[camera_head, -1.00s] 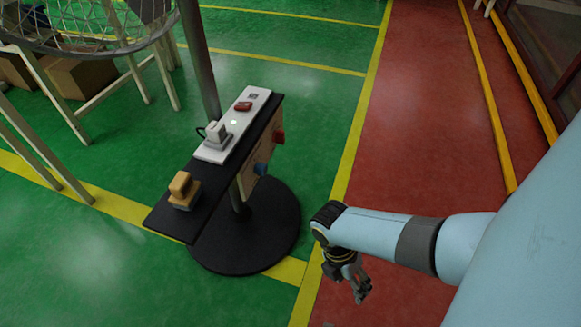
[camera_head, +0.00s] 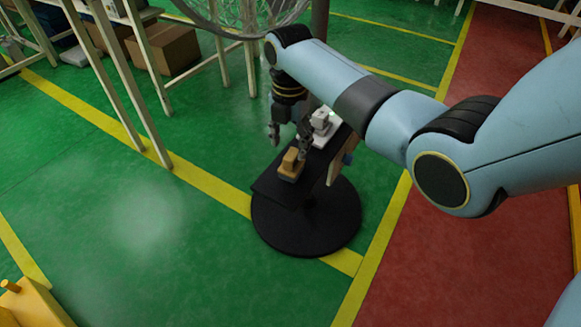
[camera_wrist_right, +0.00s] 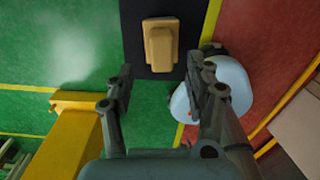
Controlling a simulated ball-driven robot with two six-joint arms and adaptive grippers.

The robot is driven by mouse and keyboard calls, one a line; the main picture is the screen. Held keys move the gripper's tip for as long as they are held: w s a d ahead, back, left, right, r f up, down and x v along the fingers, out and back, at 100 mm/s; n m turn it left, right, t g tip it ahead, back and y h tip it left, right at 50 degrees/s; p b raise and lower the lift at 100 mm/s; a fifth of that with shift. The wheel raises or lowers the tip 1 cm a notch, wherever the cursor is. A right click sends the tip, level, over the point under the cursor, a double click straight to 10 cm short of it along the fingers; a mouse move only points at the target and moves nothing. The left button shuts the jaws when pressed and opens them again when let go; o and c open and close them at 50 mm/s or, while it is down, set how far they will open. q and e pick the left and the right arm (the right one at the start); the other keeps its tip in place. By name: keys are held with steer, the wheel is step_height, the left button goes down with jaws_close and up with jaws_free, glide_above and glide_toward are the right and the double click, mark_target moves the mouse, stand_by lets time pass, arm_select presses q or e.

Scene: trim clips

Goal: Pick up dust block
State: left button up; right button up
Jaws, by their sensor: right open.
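The dust block (camera_head: 289,164) is a tan-yellow block with a raised grip on top. It rests near the front end of a narrow black shelf (camera_head: 272,187) on a stand. In the right wrist view the block (camera_wrist_right: 160,46) lies ahead of the fingers, roughly centred between them, and apart from both. My right gripper (camera_head: 289,133) is open and empty, above the shelf close to the block. In the right wrist view both fingers of the gripper (camera_wrist_right: 166,82) are spread wide. My left gripper is not in view.
A white-grey device (camera_head: 322,122) stands farther back on the shelf, partly behind my gripper. The stand has a round black base (camera_head: 330,230). A hoop with netting (camera_head: 240,14) is beyond. A yellow structure (camera_head: 30,303) is at the lower left. The green floor left of the stand is clear.

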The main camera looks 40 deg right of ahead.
mark_target(291, 154)
steer(key=shift+f, duration=0.35)
steer(key=f+b, duration=0.2)
steer(key=f, duration=0.3)
steer(key=shift+d, duration=0.2)
steer(key=shift+s, duration=0.1)
jaws_close()
